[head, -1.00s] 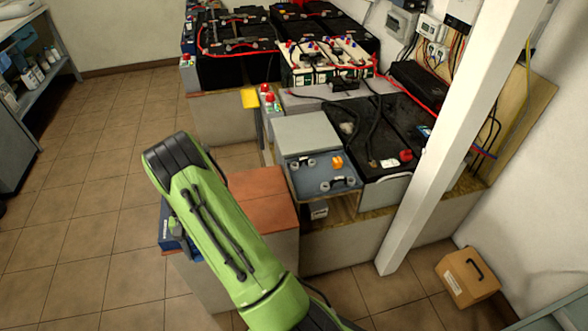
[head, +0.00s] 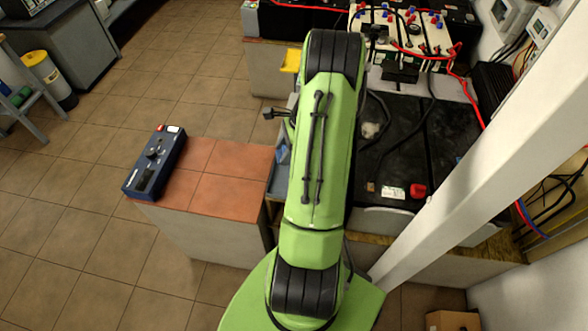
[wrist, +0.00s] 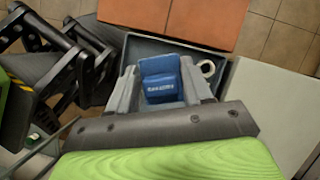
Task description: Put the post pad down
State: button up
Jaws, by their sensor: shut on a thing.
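The post pad (wrist: 160,80) is a blue block with pale lettering. In the wrist view it sits between the two grey fingers of my gripper (wrist: 162,88), which are shut on it. I cannot tell whether the pad touches the tray floor.
A block with a terracotta tiled top (head: 228,180) stands left of the tray, with a blue meter-like device (head: 156,162) on its left edge. Black batteries (head: 400,140) with cables lie to the right. A white post (head: 470,150) rises at the right.

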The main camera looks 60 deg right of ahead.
aim_at(281, 177)
notch_tip(281, 177, down, 10)
jog(key=b, duration=0.3)
jog(key=o, duration=0.7)
jog(key=shift+f, duration=0.15)
jog(key=shift+c, duration=0.2)
jog(key=o, duration=0.4)
jog(key=shift+o, duration=0.2)
